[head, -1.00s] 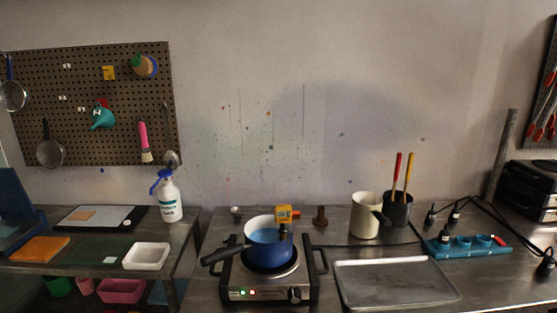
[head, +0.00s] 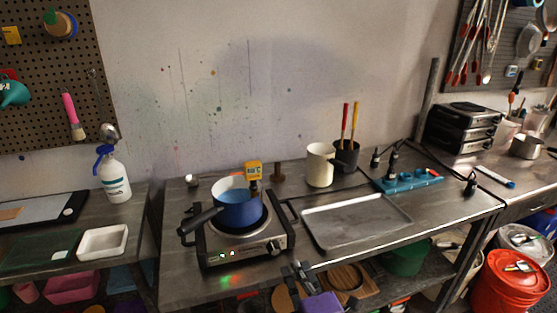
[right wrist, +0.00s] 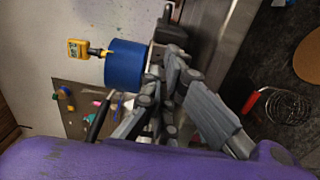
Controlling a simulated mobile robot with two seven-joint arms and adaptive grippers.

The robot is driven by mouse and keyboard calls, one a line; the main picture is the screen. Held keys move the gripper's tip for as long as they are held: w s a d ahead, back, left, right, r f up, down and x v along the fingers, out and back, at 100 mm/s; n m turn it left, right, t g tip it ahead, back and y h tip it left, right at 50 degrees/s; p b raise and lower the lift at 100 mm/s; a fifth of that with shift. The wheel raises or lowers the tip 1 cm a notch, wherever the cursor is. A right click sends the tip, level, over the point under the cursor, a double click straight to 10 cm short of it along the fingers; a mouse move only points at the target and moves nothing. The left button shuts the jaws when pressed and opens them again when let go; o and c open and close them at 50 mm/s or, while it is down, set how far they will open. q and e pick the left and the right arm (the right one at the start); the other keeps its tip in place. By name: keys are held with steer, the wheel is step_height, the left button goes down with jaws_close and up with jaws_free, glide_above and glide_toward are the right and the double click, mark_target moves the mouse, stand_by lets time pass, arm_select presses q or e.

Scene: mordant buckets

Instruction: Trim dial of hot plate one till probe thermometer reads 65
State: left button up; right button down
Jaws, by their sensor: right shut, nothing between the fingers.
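Hot plate one (head: 217,250) sits on the steel bench, with green and red lights on its front. Its dark dial (head: 272,247) is at the right end of that front. A blue pot (head: 238,212) with blue liquid and a dark handle stands on the plate. The yellow probe thermometer (head: 253,169) is at the pot's rim; its reading is too small to make out. It also shows in the right wrist view (right wrist: 77,48). My right gripper (head: 297,270) is shut and empty, in front of the bench, below and right of the dial, apart from it. My left gripper is out of view.
A metal tray (head: 355,222) lies right of the hot plate. Behind are a cream jug (head: 320,165), a dark pot with two handles and a blue power strip (head: 408,180). A lower shelf (head: 395,287) holds bowls and boards. A red bucket (head: 515,282) stands at right.

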mark_target(274, 249)
steer(key=b+x, duration=0.1)
steer(key=x, duration=0.4)
steer(key=shift+w+a, duration=0.2)
steer(key=shift+w, duration=0.35)
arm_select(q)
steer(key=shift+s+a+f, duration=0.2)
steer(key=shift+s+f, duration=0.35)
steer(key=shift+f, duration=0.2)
arm_select(e)
steer(key=shift+w+r, duration=0.1)
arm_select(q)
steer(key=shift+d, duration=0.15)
arm_select(e)
steer(key=shift+a, duration=0.1)
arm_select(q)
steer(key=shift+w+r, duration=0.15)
arm_select(e)
steer(key=shift+f, duration=0.2)
steer(key=shift+w+f, duration=0.1)
steer(key=shift+f, duration=0.05)
steer(key=shift+a+f, duration=0.1)
steer(key=shift+f, duration=0.8)
